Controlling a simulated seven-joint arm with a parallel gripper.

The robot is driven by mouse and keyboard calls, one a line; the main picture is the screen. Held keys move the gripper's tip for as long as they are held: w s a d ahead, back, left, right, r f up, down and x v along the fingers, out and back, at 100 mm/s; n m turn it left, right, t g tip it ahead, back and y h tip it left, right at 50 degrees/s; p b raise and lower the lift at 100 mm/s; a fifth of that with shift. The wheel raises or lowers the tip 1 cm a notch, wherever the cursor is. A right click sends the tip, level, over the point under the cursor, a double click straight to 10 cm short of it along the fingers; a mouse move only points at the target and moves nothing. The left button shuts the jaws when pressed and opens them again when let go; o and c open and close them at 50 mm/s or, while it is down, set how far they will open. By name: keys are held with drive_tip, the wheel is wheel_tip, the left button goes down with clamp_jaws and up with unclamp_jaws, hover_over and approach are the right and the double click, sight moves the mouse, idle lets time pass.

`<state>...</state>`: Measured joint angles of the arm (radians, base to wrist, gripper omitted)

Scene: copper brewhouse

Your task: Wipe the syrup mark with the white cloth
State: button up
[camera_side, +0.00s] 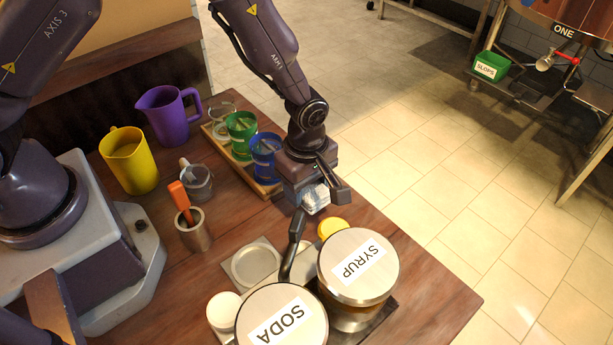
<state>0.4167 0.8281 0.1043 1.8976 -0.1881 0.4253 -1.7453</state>
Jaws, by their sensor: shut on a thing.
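My gripper (315,200) is above the right part of the wooden table, just behind the syrup jar. It is shut on a small crumpled white cloth (314,199), which shows pale bluish-white beneath the hand. I cannot tell whether the cloth touches the table. The syrup mark cannot be made out; the jars and my gripper cover part of the tabletop. The jar labelled SYRUP (350,297) has a round steel lid and stands near the front.
The SODA jar (264,334), a yellow round thing (333,228) and a white round thing (223,310) are close by. Green (241,127) and blue (265,147) cups stand on a wooden tray. Yellow (129,162) and purple (168,116) jugs stand left. Bare tabletop lies right of the syrup jar.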

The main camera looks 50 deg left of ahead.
sight(306, 197)
drive_tip(key=shift+f, duration=1.6)
drive_tip(key=o, duration=0.4)
drive_tip(key=shift+f, duration=0.2)
drive_tip(key=o, duration=0.5)
drive_tip(key=shift+r, duration=0.15)
drive_tip(key=c, duration=1.1)
drive_tip(key=shift+o, duration=0.2)
drive_tip(key=shift+r, duration=4)
